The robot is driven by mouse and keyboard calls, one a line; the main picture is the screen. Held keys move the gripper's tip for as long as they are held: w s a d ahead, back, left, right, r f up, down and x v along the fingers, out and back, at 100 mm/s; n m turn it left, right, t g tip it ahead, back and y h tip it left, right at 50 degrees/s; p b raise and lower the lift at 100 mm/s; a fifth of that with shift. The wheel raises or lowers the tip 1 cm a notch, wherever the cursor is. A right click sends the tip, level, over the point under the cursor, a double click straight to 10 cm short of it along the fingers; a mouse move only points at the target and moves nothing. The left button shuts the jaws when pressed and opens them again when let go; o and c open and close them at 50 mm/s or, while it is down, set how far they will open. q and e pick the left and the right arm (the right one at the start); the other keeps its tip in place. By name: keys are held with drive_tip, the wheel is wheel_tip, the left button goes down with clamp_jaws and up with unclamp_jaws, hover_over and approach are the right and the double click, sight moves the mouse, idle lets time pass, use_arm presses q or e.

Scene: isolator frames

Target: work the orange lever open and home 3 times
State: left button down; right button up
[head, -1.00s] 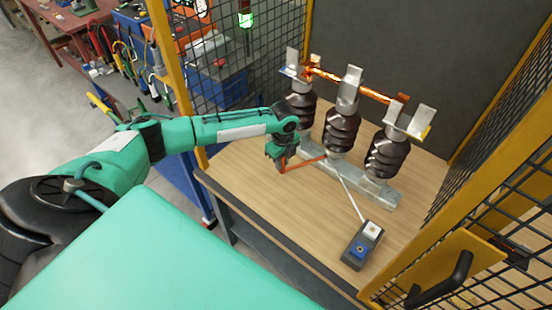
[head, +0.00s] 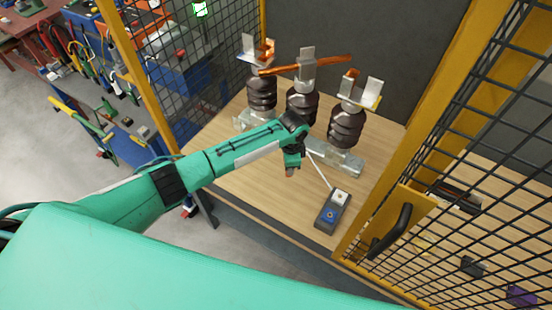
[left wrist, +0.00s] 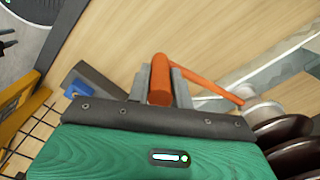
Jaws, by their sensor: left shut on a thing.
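The orange lever (left wrist: 160,82) stands between the fingers of my left gripper (left wrist: 160,88) in the left wrist view, and its arm runs right to a pale pivot. In the head view, my left gripper (head: 291,166) is shut on the lever in front of the insulators, hiding most of it; only a small orange end shows below the fingers. The copper bar (head: 305,65) on top of the middle insulator (head: 301,104) lies turned at an angle to the row. Its ends appear apart from the outer metal contacts (head: 268,48) (head: 372,92). My right gripper is not in view.
A grey box (head: 332,212) with a blue and a white part stands on the wooden bench (head: 225,170), with a thin pale rod behind it. Yellow-framed mesh walls (head: 150,75) enclose the bench, and a black handle (head: 391,232) is at right.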

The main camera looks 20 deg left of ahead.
use_arm(q)
drive_tip(key=shift+w+d, duration=0.15)
drive_tip(key=shift+d, duration=1.25)
drive_tip(key=c, duration=1.3)
unclamp_jaws()
drive_tip(key=shift+o, duration=0.2)
drive_tip(key=shift+r, duration=0.1)
wheel_tip(320, 180, up, 14)
drive_tip(key=b, duration=0.3)
